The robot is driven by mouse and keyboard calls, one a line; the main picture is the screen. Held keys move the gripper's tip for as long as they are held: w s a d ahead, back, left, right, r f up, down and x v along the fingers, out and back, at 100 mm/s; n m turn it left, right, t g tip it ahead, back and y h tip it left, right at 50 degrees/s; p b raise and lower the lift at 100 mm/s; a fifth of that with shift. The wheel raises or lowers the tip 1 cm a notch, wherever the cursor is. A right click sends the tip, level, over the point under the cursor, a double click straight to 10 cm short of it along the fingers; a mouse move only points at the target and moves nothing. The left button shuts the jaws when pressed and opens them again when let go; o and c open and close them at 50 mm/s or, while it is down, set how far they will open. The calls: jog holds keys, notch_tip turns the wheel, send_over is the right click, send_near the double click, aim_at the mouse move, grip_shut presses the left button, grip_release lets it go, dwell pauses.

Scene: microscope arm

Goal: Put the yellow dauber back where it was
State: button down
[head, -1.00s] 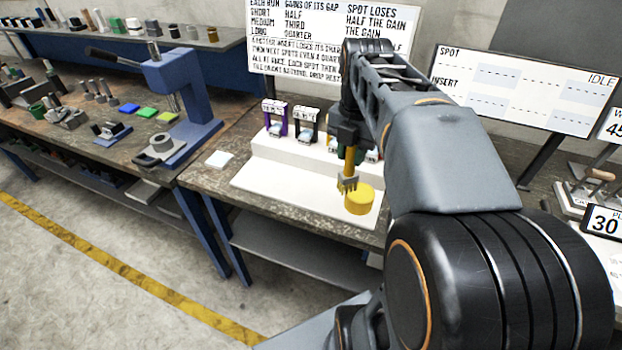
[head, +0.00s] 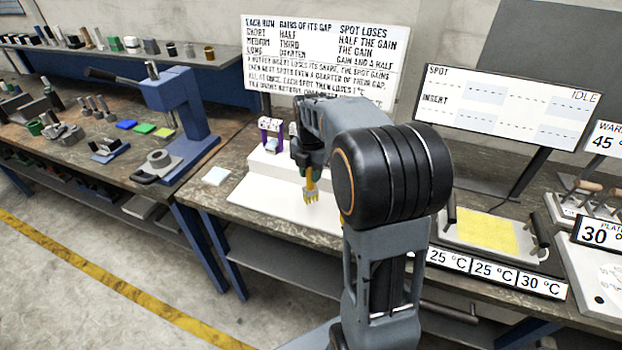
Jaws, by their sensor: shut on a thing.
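My gripper (head: 311,168) is shut on the yellow dauber (head: 312,192) and holds it upright, toothed end down. It is over the white stepped stand (head: 275,200); I cannot tell whether the tip touches the surface. The yellow pot seen earlier on the stand is almost wholly hidden behind my arm. A rack (head: 562,208) with several wooden-handled tools stands on the bench at the far right.
A plate with a yellow pad (head: 486,228) and dark side handles lies right of my arm, with temperature signs (head: 494,272) in front. A screen (head: 510,105) stands behind. A blue press (head: 180,110) stands on the left bench. My arm hides the stand's right part.

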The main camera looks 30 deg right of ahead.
jog(key=shift+f, duration=1.4)
jog(key=shift+f, duration=0.2)
jog(key=c, duration=0.9)
grip_release()
jog(key=shift+r, duration=0.1)
